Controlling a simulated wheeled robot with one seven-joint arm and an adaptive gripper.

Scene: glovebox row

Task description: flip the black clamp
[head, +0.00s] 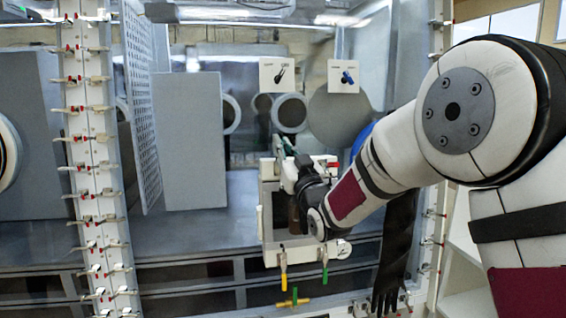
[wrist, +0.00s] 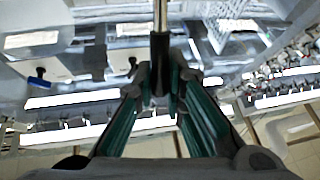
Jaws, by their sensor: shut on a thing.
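The black clamp (head: 281,75) sits on a small square white plate at the upper middle of the head view. My gripper (head: 281,144), with green finger pads, is below the plate, apart from it in the picture. In the wrist view my gripper (wrist: 156,88) is shut on a slim dark rod (wrist: 158,60) with a metal shaft. The rod stands between the fingertips; I cannot tell what it belongs to. In the wrist view a small dark shape shows by the left finger, too small to identify surely.
A blue clamp (head: 347,77) on a similar plate is to the right; it also shows in the wrist view (wrist: 38,76). A white frame (head: 262,225) with yellow and green handles stands around my wrist. A grey panel (head: 190,140) is at left. A black glove (head: 395,250) hangs at right.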

